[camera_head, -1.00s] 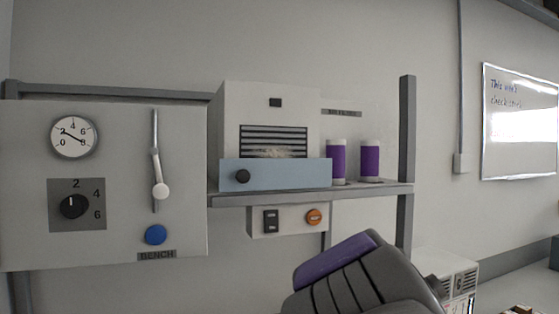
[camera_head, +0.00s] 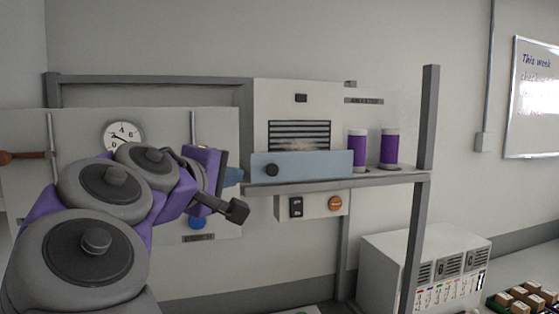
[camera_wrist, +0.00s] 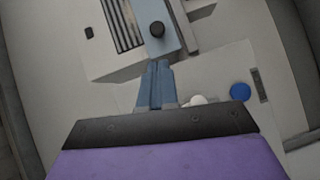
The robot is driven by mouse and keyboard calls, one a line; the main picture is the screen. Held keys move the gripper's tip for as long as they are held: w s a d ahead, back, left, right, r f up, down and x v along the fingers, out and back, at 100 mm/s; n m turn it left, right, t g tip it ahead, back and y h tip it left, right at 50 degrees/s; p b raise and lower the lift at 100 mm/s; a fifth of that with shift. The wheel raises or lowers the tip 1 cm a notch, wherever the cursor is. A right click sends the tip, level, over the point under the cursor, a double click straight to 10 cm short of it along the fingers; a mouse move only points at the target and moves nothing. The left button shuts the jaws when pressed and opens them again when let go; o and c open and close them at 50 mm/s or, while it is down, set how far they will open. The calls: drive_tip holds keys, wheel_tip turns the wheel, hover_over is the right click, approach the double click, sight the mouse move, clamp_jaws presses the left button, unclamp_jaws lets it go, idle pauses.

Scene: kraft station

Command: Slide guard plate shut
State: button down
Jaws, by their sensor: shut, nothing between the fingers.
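The guard plate (camera_head: 315,165) is a blue-grey panel with a black knob (camera_head: 271,170) near its left end. It sits low on the front of a white box (camera_head: 277,100), below a dark slatted opening (camera_head: 299,133) whose slats are still uncovered. My gripper (camera_head: 238,175) is just left of the plate, its blue fingers together and empty. In the wrist view the fingertips (camera_wrist: 160,66) point towards the knob (camera_wrist: 157,29), with a small gap between them. The plate (camera_wrist: 150,12) is partly out of that view.
A grey shelf (camera_head: 390,178) carries the box and two purple-and-white cylinders (camera_head: 389,148) on the right. A switch box (camera_head: 315,207) hangs below. A control panel with a gauge (camera_head: 123,137) is behind my arm. A grey post (camera_head: 428,120) stands at the right.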

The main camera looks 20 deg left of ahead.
drive_tip(key=s+a+n, duration=0.1)
drive_tip(key=a, duration=0.1)
drive_tip(key=p, duration=0.1)
approach(259, 171)
drive_tip(key=shift+t+y, duration=0.3)
drive_tip(key=shift+y, duration=0.1)
drive_tip(key=w, duration=0.1)
drive_tip(key=w+d, duration=0.1)
drive_tip(key=w, duration=0.1)
drive_tip(key=shift+w+d, duration=0.35)
drive_tip(key=shift+w, duration=0.05)
drive_tip(key=shift+w+d+f, duration=0.2)
drive_tip(key=shift+w+d, duration=0.1)
drive_tip(key=shift+w, duration=0.25)
drive_tip(key=shift+d, duration=0.15)
drive_tip(key=shift+d, duration=0.1)
